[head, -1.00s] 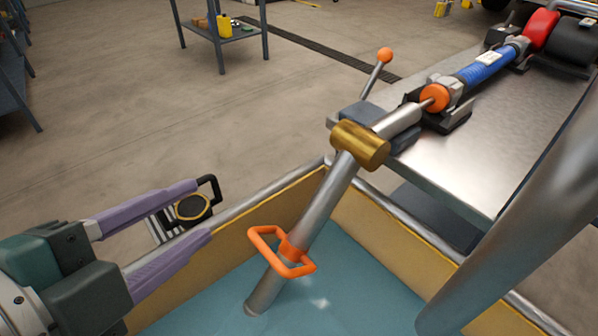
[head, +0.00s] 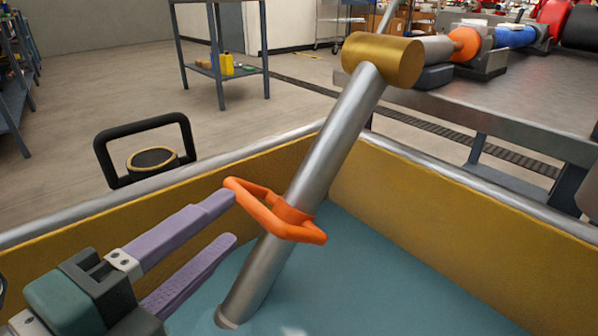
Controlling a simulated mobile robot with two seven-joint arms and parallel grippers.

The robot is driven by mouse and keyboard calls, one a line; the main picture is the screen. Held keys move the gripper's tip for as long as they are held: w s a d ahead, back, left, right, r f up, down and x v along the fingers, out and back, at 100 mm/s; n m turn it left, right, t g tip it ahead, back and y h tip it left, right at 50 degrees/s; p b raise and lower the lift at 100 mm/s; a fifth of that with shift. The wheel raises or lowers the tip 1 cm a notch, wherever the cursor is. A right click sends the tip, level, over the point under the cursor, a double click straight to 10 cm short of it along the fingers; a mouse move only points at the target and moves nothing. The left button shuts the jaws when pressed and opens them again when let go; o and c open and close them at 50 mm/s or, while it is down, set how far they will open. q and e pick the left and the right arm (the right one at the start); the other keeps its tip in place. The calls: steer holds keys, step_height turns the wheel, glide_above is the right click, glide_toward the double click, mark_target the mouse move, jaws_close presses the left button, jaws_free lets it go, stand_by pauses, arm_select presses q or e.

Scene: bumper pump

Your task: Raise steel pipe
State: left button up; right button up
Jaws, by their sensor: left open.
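The steel pipe (head: 340,130) slants from a brass-coloured fitting (head: 383,60) at its top down to its lower end in the blue-floored basket. An orange handle (head: 275,212) is fixed around the pipe's middle, with its loop reaching out to the left. My left gripper (head: 233,222) is open, with two purple fingers pointing right. Its upper fingertip is at the left end of the orange handle, and the lower finger is below it; I cannot tell whether they touch. Nothing is held between the fingers. My right gripper is not in view.
The basket's yellow padded walls (head: 440,215) and grey rail surround the pipe. A metal bench (head: 470,105) carrying a blue cylinder (head: 515,37) stands at the upper right. A black-framed item (head: 150,160) is beyond the left rail. A workbench (head: 225,70) stands farther back.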

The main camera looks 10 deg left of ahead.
mark_target(245, 208)
arm_select(q)
steer(key=b+x, duration=0.1)
steer(key=x, duration=0.4)
steer(key=shift+w+d+b, duration=0.1)
steer(key=shift+w+b, duration=0.25)
jaws_close()
stand_by(1.1)
